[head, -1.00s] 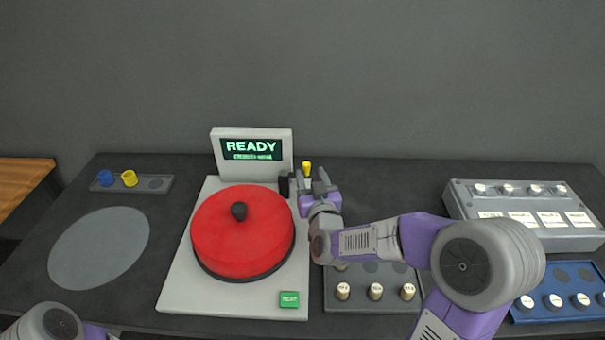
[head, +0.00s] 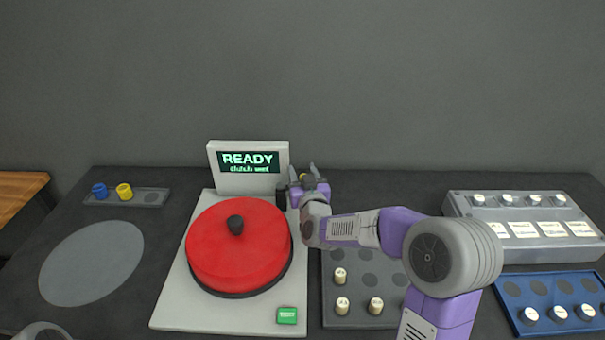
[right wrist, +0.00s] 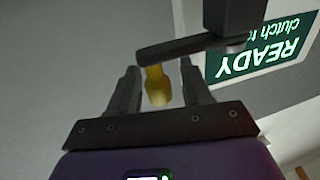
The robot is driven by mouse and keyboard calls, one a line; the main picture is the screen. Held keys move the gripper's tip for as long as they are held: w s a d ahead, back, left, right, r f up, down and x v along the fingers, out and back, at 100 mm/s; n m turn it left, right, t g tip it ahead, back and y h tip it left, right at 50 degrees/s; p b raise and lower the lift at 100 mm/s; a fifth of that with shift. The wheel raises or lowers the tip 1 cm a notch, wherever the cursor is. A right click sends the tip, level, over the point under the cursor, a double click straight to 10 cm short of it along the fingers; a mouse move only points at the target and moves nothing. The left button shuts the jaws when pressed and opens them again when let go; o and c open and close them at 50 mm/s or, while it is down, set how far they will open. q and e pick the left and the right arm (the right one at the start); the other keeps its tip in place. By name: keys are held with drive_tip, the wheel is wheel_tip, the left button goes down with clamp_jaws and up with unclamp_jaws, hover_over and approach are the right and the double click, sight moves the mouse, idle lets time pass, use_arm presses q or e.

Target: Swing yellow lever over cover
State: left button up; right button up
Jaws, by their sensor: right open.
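The yellow lever has a dark arm (right wrist: 182,47) on a dark post (head: 281,196) at the machine's right side, with a yellow grip (right wrist: 156,88) at its end. My right gripper (head: 308,174) is open behind the red cover's right edge. In the right wrist view my gripper (right wrist: 162,85) has one finger on each side of the yellow grip, with gaps visible. In the head view the grip is largely hidden by the gripper. The round red cover (head: 222,255) with a black knob lies on the grey machine (head: 180,312). The lever stands beside the cover, not over it.
A READY screen (head: 248,161) stands behind the cover. A green button (head: 287,316) is at the front. To the right are a dark rack (head: 358,321), a grey box (head: 465,235) and a blue rack (head: 510,291). A grey disc (head: 90,262) lies left.

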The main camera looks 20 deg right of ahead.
clamp_jaws()
drive_tip(key=shift+s+a+m+g+h, duration=0.1)
drive_tip(key=shift+s+m+g+h, duration=0.1)
drive_tip(key=shift+m+h, duration=0.3)
drive_tip(key=shift+s+m+g+h, duration=0.2)
drive_tip(key=shift+m+h, duration=0.1)
drive_tip(key=shift+h, duration=0.4)
unclamp_jaws()
drive_tip(key=shift+s, duration=0.1)
